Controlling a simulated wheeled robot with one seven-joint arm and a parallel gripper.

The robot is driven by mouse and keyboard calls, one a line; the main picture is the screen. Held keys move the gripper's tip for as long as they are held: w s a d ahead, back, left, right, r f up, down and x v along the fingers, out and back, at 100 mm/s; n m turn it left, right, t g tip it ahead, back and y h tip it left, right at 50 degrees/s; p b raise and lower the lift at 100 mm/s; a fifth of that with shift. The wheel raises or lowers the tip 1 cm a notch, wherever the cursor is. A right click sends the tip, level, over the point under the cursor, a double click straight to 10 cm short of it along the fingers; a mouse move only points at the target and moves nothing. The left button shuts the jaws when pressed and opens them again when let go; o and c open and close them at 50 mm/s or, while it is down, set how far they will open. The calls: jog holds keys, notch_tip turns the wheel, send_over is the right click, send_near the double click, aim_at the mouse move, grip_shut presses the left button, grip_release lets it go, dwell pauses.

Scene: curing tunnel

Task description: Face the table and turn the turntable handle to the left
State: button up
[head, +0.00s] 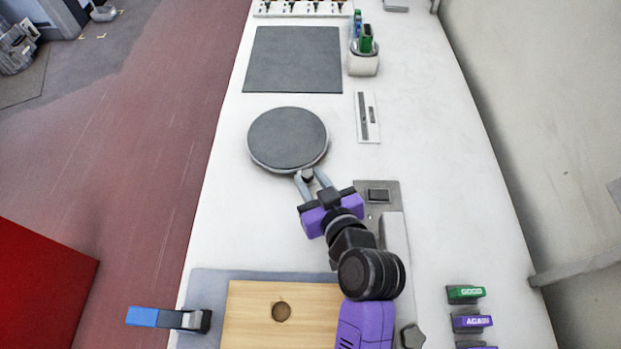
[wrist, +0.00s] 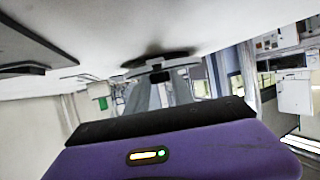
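The turntable (head: 288,136) is a round dark-grey disc with a lighter rim, lying on the white table. Its small dark handle (head: 308,175) sticks out at the near edge, slightly right of the disc's middle. My gripper (head: 309,177) has one grey finger on each side of the handle, and the fingers appear to press on it. In the wrist view the picture is upside down; the turntable (wrist: 158,62) shows as a dark edge, with the handle (wrist: 159,77) between the fingertips. The contact faces are partly hidden.
A dark mat (head: 294,60) lies beyond the turntable, with a white holder (head: 363,64) beside it. A wooden board with a hole (head: 255,312) and a blue-handled clamp (head: 160,318) are nearer. Labelled blocks (head: 466,293) stand at right. The table left of the turntable is clear.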

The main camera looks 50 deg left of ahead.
jog(key=o, duration=0.3)
jog(key=shift+r, duration=0.1)
jog(key=p+v, duration=0.2)
jog(key=v, duration=0.5)
jog(key=shift+s+d+r+p, duration=0.1)
jog(key=shift+s+d+p, duration=0.05)
jog(key=shift+d+p, duration=0.2)
jog(key=shift+c, duration=0.4)
